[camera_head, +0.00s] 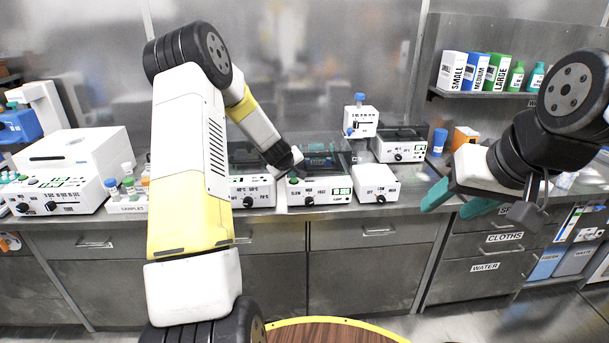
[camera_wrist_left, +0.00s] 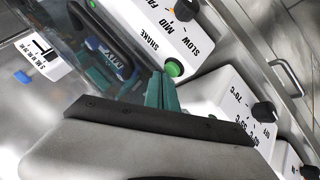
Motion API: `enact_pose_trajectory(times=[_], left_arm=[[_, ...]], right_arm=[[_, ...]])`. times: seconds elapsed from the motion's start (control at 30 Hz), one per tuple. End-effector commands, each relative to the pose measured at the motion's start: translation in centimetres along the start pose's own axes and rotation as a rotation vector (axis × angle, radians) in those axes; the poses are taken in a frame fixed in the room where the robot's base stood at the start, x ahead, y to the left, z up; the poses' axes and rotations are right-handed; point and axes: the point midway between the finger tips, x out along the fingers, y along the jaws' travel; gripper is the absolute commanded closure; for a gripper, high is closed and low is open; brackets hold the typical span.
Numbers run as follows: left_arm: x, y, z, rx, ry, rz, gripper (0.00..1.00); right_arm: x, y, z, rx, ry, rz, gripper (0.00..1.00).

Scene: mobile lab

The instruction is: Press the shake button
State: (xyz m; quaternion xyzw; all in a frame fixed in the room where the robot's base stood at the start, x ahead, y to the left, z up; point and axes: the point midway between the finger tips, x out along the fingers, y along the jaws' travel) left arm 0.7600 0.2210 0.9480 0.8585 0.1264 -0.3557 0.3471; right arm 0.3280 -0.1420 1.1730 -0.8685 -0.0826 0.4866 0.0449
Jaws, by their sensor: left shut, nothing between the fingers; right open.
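The shaker (camera_head: 328,197) is a white box on the bench with a dial and a dark platform behind its front panel. Its green button (camera_wrist_left: 174,68) beside the word SHAKE shows in the left wrist view, and also at the left of the panel in the head view (camera_head: 294,181). My left gripper (camera_wrist_left: 161,80) is shut and empty, its teal fingertips right at the button's edge; I cannot tell whether they touch it. In the head view its fingers are mostly hidden by the wrist. My right gripper (camera_head: 458,201) is open and empty at the right, in front of the bench.
A white heater box (camera_head: 250,190) stands just left of the shaker and a white on/off box (camera_head: 376,184) just right. A sample rack (camera_head: 127,206) and a large white machine (camera_head: 70,170) are further left. Bottles and boxes fill a shelf (camera_head: 515,95) at the right.

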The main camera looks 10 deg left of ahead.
Motion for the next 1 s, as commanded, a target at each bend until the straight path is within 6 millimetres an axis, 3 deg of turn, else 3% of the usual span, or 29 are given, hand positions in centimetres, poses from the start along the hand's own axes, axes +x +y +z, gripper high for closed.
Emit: enact_pose_trajectory(times=[0.47, 1.0], left_arm=[[-0.7, 0.5, -0.6, 0.0, 0.003, 0.001, 1.0], [-3.9, 2.9, -2.9, 0.002, 0.002, 0.002, 1.0]], right_arm=[[0.0, 0.0, 0.0, 0.0, 0.0, 0.0, 0.48], [0.0, 0.0, 0.0, 0.0, 0.0, 0.0, 0.48]])
